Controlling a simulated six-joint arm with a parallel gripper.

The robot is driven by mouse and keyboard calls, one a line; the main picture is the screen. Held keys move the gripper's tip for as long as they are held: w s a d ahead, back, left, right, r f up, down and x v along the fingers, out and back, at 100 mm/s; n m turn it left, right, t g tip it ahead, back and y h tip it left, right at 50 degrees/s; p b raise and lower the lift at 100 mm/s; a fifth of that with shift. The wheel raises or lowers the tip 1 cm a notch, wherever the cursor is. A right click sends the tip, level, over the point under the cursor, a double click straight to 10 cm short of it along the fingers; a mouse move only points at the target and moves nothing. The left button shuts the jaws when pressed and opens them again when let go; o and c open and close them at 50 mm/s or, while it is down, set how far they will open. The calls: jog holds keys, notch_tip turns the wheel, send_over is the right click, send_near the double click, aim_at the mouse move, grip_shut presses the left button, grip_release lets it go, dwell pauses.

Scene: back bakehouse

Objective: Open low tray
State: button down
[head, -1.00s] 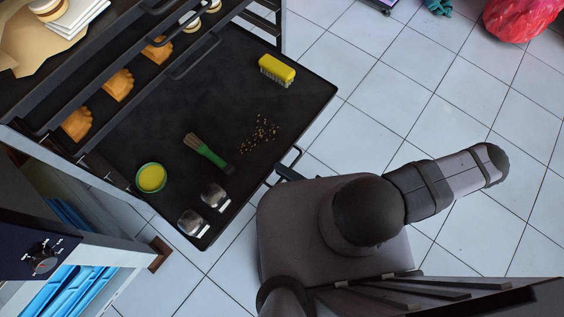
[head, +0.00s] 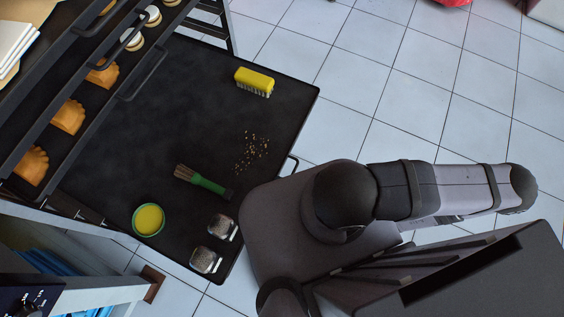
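The low tray (head: 190,95) is a black sheet tray, pulled well out of the rack over the floor. It carries a yellow scrubbing brush (head: 254,81), a green-handled pastry brush (head: 205,182), a green-rimmed bowl of yellow stuff (head: 148,220), two small dark-topped things with pale tabs (head: 222,227) and scattered crumbs (head: 251,151). A bit of its bar handle (head: 293,163) shows at the outer edge. My arm covers the rest of that handle and the tray's near outer edge. My gripper is hidden behind my arm, so its hold on the handle cannot be seen.
Higher trays in the rack hold golden pastries (head: 68,117) and pale round cakes (head: 131,39); one handle (head: 142,83) juts over the low tray. A cabinet with a knob stands at lower left. Tiled floor (head: 400,90) is clear beyond the tray.

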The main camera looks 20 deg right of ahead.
jog(key=shift+s+d+f, duration=0.1)
jog(key=shift+d+f, duration=0.1)
jog(key=shift+f, duration=0.25)
jog(key=c, duration=1.9)
grip_release()
jog(key=shift+a, duration=0.1)
jog(key=shift+a+r, duration=0.1)
jog(key=shift+r, duration=0.15)
